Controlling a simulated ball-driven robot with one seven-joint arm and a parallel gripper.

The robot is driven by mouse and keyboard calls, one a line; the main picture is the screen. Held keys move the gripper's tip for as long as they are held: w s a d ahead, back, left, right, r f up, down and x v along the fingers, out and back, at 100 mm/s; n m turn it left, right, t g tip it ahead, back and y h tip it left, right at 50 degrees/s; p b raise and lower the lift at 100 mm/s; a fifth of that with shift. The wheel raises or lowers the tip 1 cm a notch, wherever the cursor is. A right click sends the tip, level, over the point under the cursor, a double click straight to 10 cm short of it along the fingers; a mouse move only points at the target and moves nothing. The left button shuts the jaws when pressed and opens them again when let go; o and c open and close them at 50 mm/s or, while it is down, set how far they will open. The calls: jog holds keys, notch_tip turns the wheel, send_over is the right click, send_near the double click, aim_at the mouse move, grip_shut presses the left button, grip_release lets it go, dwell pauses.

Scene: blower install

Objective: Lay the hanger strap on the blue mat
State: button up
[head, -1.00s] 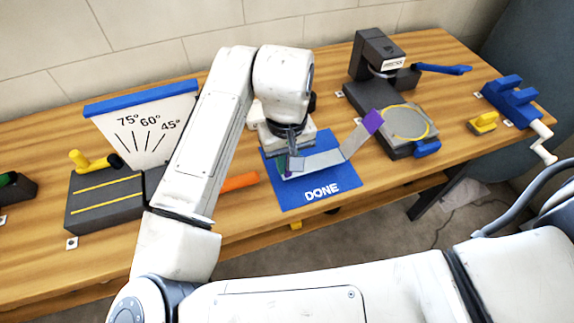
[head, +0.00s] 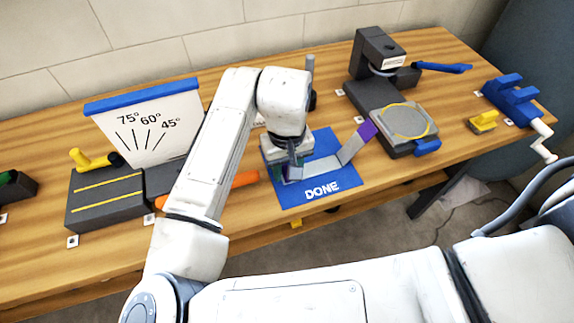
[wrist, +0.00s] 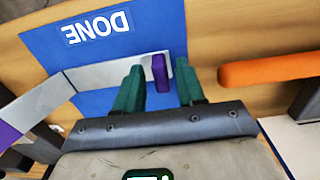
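The hanger strap (head: 325,167) is a bent grey metal strip with purple ends. Its middle lies over the blue mat (head: 345,181), which is marked DONE; its right purple end angles up past the mat's right edge. In the wrist view the strap (wrist: 93,74) crosses the mat (wrist: 40,48), with a purple end between my gripper's green fingers. My gripper (wrist: 160,85) is open, with a gap on each side of that end. In the head view my gripper (head: 293,172) is low over the mat's left part, and my arm partly hides the strap's left end.
An orange handle (head: 240,179) lies just left of the mat. A dark press with a round plate (head: 403,121) stands right of it. An angle board (head: 150,125) and dark bender block (head: 105,200) stand at left. The mat's front part is clear.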

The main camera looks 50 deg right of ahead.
notch_tip(320, 180, up, 12)
jog(key=shift+r, duration=0.15)
dwell(0.7)
dwell(0.5)
